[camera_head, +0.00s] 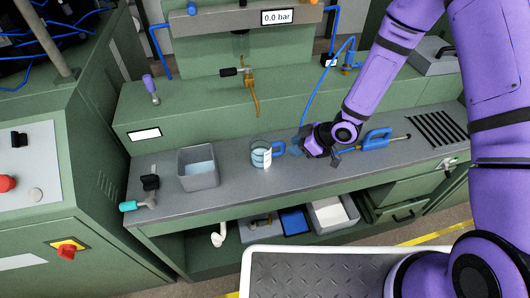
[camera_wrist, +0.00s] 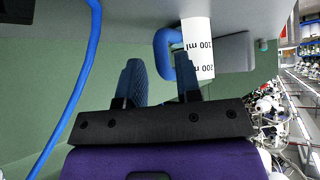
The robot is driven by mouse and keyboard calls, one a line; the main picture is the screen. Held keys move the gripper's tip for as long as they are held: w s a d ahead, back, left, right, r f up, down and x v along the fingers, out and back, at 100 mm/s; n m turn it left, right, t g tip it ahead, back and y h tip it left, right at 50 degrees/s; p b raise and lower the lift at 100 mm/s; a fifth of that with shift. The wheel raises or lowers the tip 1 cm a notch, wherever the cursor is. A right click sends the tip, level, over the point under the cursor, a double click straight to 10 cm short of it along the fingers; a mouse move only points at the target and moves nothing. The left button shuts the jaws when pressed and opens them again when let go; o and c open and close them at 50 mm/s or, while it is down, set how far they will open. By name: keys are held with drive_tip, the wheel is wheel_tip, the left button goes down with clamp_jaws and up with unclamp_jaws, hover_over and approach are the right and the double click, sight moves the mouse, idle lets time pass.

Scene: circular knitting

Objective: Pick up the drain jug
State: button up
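The drain jug (camera_head: 257,156) is a clear cup with a white label and a blue handle (camera_head: 279,148). It stands upright on the grey bench top. My gripper (camera_head: 297,144) is just to the right of the handle. In the wrist view, my gripper (camera_wrist: 162,72) has its two blue fingers apart with nothing held between them. The jug's blue handle (camera_wrist: 160,44) lies just ahead, roughly between the fingertips. The white label (camera_wrist: 198,48), with printed volume marks, is ahead of the right finger. I cannot tell whether a finger touches the jug.
A grey bin (camera_head: 198,180) with pale blue contents stands left of the jug. A blue-handled tool (camera_head: 376,140) lies to the right. A brass tap (camera_head: 250,85) hangs above the bench, and a blue hose (camera_head: 318,88) runs down near my gripper.

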sight(282, 153)
drive_tip(key=shift+x, duration=2.95)
drive_tip(key=shift+a+r, duration=0.1)
drive_tip(key=shift+r, duration=0.05)
clamp_jaws()
